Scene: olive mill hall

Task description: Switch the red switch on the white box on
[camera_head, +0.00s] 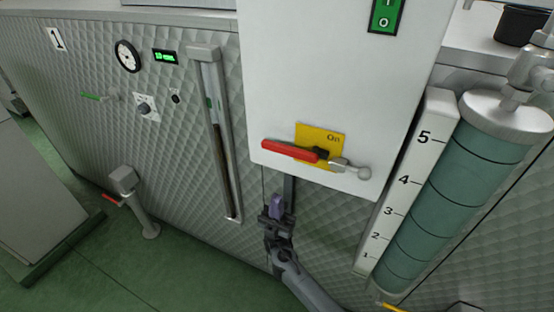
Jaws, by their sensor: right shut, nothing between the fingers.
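The white box (340,70) fills the upper middle of the head view. The red switch (289,151) is a lever low on its front, lying nearly level and pointing left from a dark pivot. A yellow plate (333,133) behind the pivot is marked "On" at its upper right; the lever hides its lower left part. My right gripper (277,204) is below the box's lower edge, shut and empty, apart from the lever. My left gripper is not in view.
A silver round-ended knob (363,173) sticks out right of the pivot. A tall teal cylinder (445,200) with a numbered scale (399,180) stands to the right. A sight tube (219,140) is on the quilted metal wall to the left. Green floor (180,270) is open at lower left.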

